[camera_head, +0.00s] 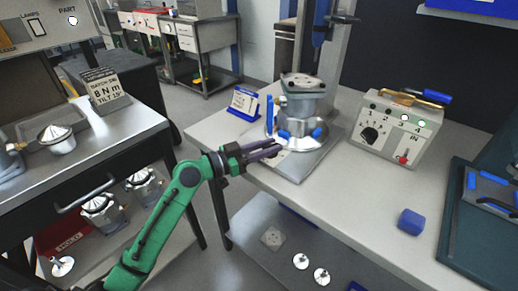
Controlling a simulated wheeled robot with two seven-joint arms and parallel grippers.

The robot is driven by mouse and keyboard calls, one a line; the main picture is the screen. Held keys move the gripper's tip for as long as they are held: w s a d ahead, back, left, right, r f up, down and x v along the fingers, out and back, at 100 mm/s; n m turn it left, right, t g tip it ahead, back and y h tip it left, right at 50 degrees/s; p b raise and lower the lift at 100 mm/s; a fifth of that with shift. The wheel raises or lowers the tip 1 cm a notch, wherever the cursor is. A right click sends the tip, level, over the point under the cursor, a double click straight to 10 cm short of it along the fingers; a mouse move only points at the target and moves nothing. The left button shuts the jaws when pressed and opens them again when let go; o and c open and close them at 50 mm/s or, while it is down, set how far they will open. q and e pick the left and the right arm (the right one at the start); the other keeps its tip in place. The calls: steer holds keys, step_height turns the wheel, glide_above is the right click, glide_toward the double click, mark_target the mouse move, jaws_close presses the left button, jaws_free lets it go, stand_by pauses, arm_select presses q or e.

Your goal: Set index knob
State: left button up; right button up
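A beige control box (398,128) stands on the right-hand table. Its sloped front carries a black index knob (370,134) at the left, ringed by small numbers. The exact mark the knob points to is too small to read. A red button (403,160) sits at the lower right of the front. My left gripper (280,149), on a green arm, reaches over the table's left edge. It is in front of the machined housing and well to the left of the knob, apart from it. Its fingers look close together, but the gap is unclear. My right gripper is not in view.
A machined housing (302,103) stands on a fixture plate with blue clamps. A blue block (411,222) lies near the table's front right, left of a dark blue-handled case (488,190). The table between fixture and box is clear.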

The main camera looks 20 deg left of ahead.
arm_select(q)
steer(key=shift+s+a+f, duration=0.15)
steer(key=shift+s+a, duration=0.15)
steer(key=b+v, duration=0.4)
steer(key=v, duration=0.9)
steer(key=shift+s+a+r, duration=0.2)
steer(key=shift+s, duration=0.05)
